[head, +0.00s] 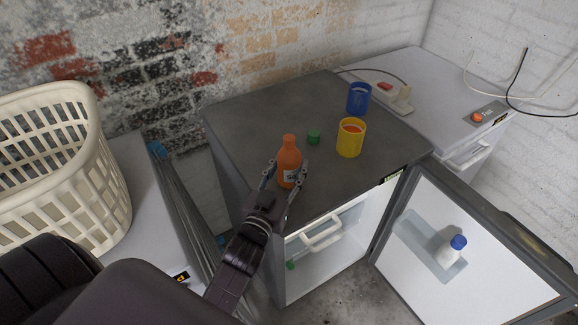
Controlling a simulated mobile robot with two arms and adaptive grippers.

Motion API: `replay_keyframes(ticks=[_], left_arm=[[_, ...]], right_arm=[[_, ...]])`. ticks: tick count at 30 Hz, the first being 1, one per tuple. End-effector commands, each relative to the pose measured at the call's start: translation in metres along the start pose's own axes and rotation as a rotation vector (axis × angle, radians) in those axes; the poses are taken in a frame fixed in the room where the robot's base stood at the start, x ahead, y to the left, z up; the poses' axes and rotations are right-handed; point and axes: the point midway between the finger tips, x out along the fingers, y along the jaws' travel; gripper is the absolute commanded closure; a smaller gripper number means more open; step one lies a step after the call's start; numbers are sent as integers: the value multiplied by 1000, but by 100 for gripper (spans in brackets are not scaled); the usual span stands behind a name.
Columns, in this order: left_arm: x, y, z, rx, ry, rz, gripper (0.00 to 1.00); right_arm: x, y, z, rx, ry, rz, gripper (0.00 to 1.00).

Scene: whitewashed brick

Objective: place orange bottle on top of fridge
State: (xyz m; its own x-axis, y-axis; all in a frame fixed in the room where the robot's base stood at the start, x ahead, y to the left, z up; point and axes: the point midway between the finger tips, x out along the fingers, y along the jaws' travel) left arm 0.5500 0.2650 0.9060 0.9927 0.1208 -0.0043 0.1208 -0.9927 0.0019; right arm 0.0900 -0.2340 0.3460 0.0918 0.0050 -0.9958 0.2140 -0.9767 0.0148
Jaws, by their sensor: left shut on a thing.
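The orange bottle (289,160) is upright, with a pale label low on its front. My left gripper (284,176) is shut on it, with a finger on either side of its lower part. The bottle is over the dark top of the fridge (262,112), near its front left edge. I cannot tell whether its base touches the top. The fridge door stands open to the right. My right gripper is not in view.
A green cap-like object (314,136), a yellow cup (350,139) and a blue cup (358,98) stand on the fridge top. A white-and-blue bottle (452,249) is in the open door (480,270). A cream basket (60,160) is at left.

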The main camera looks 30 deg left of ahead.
Motion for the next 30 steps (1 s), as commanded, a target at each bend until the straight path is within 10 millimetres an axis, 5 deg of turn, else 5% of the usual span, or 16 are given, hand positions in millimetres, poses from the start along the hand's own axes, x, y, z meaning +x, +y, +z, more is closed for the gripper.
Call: replay_keyframes(ticks=[1,2,6,17,30], left_arm=[[0,0,1,-1,4,0,97],[0,0,2,0,0,0,57],[0,0,2,0,-1,0,42],[-1,0,-2,0,-1,-1,42],[-80,0,2,-1,-5,-1,42]], right_arm=[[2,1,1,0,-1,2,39],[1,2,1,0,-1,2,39],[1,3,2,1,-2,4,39],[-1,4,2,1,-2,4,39],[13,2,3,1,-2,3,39]])
